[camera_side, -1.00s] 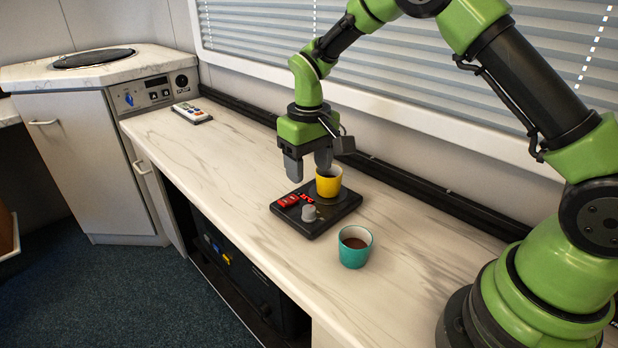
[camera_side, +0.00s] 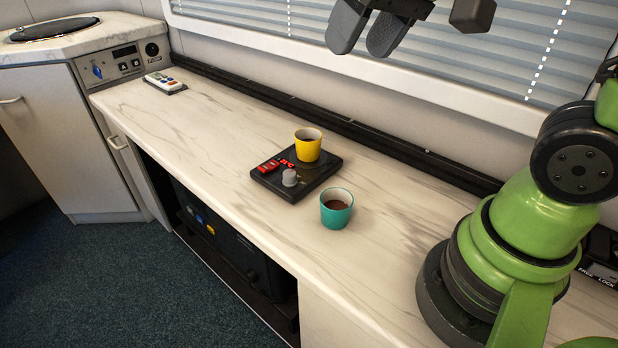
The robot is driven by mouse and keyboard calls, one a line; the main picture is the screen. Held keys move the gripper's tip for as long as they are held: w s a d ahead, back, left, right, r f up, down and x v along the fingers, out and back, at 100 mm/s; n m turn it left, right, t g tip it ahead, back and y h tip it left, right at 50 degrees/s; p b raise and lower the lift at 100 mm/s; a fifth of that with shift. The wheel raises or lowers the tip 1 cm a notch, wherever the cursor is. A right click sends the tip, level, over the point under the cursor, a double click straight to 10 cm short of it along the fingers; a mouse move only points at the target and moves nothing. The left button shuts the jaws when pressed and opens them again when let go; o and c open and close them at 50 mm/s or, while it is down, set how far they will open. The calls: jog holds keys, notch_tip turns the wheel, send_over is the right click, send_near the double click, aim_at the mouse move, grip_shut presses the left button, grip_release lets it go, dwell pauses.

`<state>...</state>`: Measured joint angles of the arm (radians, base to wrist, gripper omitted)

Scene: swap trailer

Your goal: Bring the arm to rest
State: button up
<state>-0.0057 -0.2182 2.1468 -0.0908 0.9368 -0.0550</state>
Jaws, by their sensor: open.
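My gripper (camera_side: 366,38) is at the top of the picture, high above the counter and in front of the window blind. Its two grey fingers are apart and nothing is between them. The rest of the hand is cut off by the top edge. My green arm base (camera_side: 510,262) stands at the right end of the counter. A yellow cup (camera_side: 307,147) stands upright on a black device (camera_side: 318,179) with a red switch and a grey knob. A teal cup (camera_side: 336,213) with dark brown contents stands upright on the counter beside the device.
The marbled counter (camera_side: 210,117) is clear to the left of the device. A white remote (camera_side: 164,82) lies at its far left end. The window blind (camera_side: 450,45) and a dark rail (camera_side: 350,128) run along the back. A black unit (camera_side: 230,240) sits beneath the counter.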

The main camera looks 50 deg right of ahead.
jog(key=s+t, duration=0.2)
jog(key=s, duration=0.7)
jog(key=shift+a+r+m+y, duration=0.15)
jog(key=shift+a+m+y, duration=0.15)
jog(key=shift+a+m, duration=0.1)
